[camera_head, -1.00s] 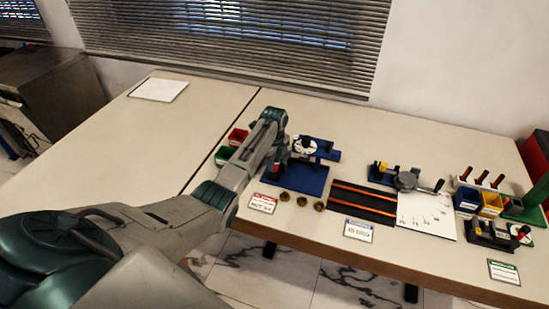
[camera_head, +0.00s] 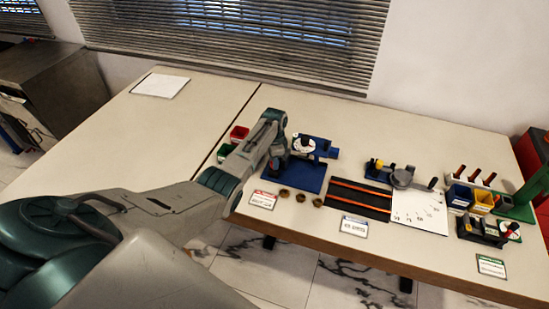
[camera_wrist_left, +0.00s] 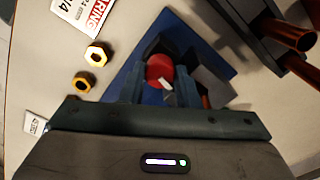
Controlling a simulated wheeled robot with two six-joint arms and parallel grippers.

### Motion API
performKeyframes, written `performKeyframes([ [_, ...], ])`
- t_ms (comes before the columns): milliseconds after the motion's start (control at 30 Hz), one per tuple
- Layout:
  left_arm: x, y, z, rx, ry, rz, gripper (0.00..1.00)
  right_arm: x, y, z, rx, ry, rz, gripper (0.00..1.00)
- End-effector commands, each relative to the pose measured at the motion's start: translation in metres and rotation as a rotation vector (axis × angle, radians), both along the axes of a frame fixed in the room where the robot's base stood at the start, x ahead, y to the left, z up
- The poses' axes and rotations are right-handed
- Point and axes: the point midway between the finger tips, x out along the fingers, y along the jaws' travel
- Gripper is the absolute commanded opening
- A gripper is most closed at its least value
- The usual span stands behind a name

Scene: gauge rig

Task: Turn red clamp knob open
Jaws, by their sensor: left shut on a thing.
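The red clamp knob (camera_wrist_left: 160,68) shows in the left wrist view between my two fingers, with a small white mark on its face. It sits over the blue rig base (camera_wrist_left: 145,96), which also shows in the head view (camera_head: 308,181). My left gripper (camera_wrist_left: 160,88) is shut on the knob; in the head view my left gripper (camera_head: 276,166) reaches down at the left side of the blue rig and hides the knob. A white dial (camera_head: 302,146) stands on the rig behind it. My right gripper is not in view.
Several brass nuts (camera_head: 300,197) lie in front of the rig. Red (camera_head: 239,132) and green bins stand behind my arm. A black mat with copper rods (camera_head: 358,198) lies to the right, then a white scale sheet (camera_head: 420,212) and more fixtures. The left part of the table is mostly clear.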

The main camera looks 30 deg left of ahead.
Motion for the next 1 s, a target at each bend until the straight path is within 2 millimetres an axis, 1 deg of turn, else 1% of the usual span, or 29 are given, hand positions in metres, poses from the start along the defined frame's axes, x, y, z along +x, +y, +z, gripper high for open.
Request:
performKeyframes([
  [33,0.0011,0.0009,0.0031,0.002,-0.003,0.031,0.06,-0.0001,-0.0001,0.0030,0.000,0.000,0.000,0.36],
  [200,0.0010,0.0010,0.0026,0.002,-0.002,0.128,0.06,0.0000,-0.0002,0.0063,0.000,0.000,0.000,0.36],
  [400,0.0012,0.0012,0.0023,0.002,-0.003,0.195,0.06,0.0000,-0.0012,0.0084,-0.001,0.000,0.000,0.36],
  [967,0.0015,0.0011,0.0020,0.002,-0.004,0.225,0.06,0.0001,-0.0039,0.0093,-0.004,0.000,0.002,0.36],
  [1000,0.0015,0.0011,0.0020,0.002,-0.004,0.225,0.32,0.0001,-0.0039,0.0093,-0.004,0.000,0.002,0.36],
])
